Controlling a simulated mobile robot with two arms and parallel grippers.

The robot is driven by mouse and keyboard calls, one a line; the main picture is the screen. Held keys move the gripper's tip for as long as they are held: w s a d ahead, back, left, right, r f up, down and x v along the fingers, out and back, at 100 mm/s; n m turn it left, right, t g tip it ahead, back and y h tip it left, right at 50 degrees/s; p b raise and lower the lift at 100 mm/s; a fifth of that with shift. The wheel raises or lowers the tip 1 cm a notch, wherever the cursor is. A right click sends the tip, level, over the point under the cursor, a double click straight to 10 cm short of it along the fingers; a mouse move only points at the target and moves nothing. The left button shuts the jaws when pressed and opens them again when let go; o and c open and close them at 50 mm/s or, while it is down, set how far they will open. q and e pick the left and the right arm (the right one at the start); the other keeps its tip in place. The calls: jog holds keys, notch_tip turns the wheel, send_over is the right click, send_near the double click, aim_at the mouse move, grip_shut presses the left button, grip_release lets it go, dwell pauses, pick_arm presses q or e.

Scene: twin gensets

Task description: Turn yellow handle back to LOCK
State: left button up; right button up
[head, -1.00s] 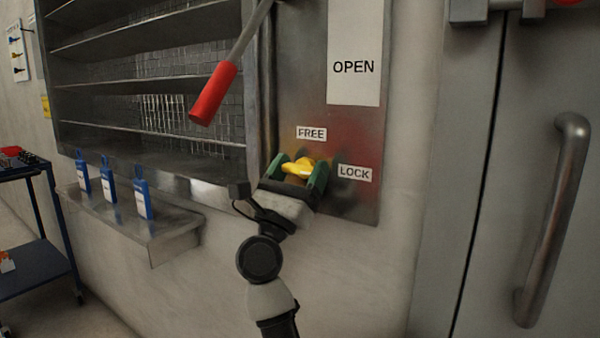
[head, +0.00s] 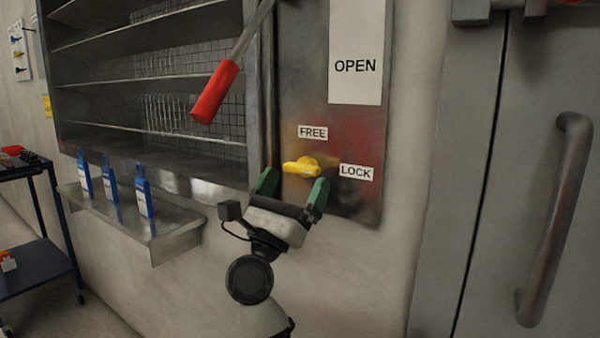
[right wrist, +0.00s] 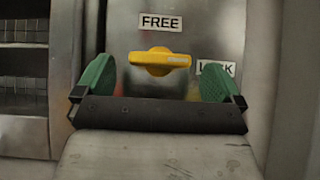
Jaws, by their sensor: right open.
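The yellow handle (head: 301,167) is on the metal panel below the FREE label (head: 312,132) and left of the LOCK label (head: 356,172). In the right wrist view the yellow handle (right wrist: 160,61) lies about level, with a pale mark on its right half, the side of LOCK. My right gripper (head: 293,190) is open, its green fingers apart and empty, just below and in front of the handle. In the right wrist view its right finger covers part of the LOCK label (right wrist: 215,69). My left gripper is not in view.
A lever with a red grip (head: 215,92) hangs at the upper left of the panel, by the OPEN sign (head: 355,66). A metal ledge (head: 160,235) with blue tags is at the left. A grey door with a long handle (head: 555,220) is at the right.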

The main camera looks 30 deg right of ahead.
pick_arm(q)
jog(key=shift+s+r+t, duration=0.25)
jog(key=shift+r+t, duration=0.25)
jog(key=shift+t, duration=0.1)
pick_arm(e)
jog(key=v, duration=0.7)
jog(key=shift+a+f, duration=0.2)
